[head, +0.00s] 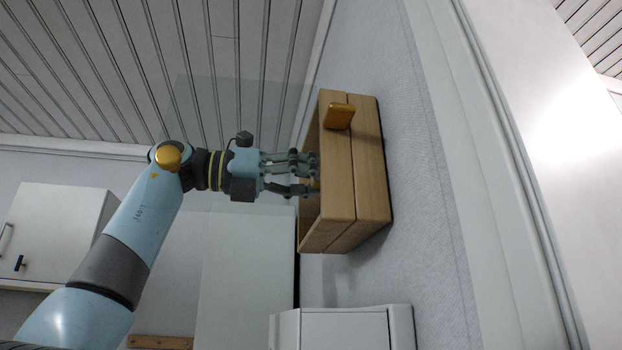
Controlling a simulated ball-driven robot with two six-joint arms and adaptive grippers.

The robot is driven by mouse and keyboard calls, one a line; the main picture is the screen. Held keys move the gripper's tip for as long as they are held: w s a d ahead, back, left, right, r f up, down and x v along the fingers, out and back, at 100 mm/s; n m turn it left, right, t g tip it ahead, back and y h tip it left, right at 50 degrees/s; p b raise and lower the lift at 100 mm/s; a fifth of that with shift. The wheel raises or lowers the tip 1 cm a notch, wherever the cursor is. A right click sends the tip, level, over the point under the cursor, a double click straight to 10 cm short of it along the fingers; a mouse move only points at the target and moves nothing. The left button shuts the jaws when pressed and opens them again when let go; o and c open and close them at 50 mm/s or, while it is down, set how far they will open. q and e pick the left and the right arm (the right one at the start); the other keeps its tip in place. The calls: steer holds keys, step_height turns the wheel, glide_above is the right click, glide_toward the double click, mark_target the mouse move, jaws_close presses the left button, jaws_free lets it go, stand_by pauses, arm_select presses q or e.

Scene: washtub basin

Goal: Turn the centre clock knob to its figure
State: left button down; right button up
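A wooden box-like case (368,165), which may be the clock, is fixed to the pale wall. A gold block-shaped piece (340,116) sticks out at its upper part. My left gripper (312,174) reaches in from the left, with its fingertips at the case's left-facing side. A small bit of gold (314,184) shows between or behind the fingertips. The fingers are seen side-on, so I cannot tell whether they are closed on it. That side of the case is seen edge-on, and any figures there are hidden. My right gripper is out of view.
A white box-shaped unit (345,328) stands below the case. A white cabinet (58,232) is at the left, and a small wooden rail (160,342) is at the bottom. Pale wall (412,130) right of the case is bare. A slatted surface fills the upper left.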

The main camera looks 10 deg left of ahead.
arm_select(q)
steer(key=n, duration=0.3)
steer(key=shift+r+n, duration=0.1)
steer(key=shift+n, duration=2.2)
steer(key=c, duration=1)
jaws_free()
steer(key=shift+o, duration=0.2)
steer(key=shift+a, duration=0.15)
steer(key=v, duration=1.1)
steer(key=shift+a, duration=0.35)
steer(key=shift+s, duration=0.1)
